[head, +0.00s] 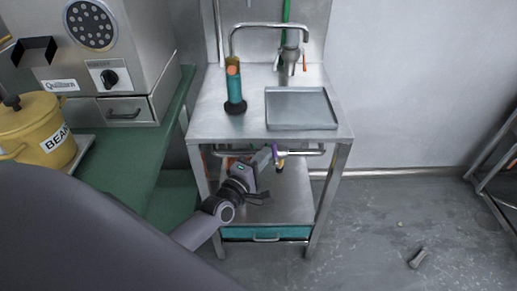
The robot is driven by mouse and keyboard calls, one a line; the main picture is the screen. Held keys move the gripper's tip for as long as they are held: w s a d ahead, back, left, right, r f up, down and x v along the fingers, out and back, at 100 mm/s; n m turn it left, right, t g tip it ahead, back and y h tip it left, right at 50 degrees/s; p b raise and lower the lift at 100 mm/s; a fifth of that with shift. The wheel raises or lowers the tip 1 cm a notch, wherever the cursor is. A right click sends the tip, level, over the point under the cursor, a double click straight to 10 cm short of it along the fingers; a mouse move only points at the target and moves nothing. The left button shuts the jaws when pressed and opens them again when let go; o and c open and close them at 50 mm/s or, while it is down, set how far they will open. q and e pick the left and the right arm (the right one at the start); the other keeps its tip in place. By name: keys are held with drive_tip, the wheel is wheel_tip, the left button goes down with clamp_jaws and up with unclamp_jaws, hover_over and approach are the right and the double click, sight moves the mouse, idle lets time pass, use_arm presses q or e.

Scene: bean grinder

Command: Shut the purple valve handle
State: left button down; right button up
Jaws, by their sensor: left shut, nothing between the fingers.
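The purple valve handle (275,153) shows as a small purple piece under the front edge of the steel table, near a horizontal metal pipe (304,152). A small yellow part hangs just below it. My left gripper (267,156) reaches in under the tabletop, with its fingertips close to the left of the handle. It is shut with nothing in it. I cannot tell whether it touches the handle. Part of the pipe is hidden behind my gripper. My right gripper is not in view.
The steel table (250,122) holds a teal cylinder (234,88), a grey tray (301,108) and a tap (291,52). A green counter (150,150) at left bears a grinder (140,45) and a yellow bean pot (30,125). A small grey object (418,258) lies on the floor.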

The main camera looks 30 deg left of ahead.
use_arm(q)
drive_tip(key=shift+w+d+r+p, duration=0.2)
drive_tip(key=shift+d+p, duration=0.1)
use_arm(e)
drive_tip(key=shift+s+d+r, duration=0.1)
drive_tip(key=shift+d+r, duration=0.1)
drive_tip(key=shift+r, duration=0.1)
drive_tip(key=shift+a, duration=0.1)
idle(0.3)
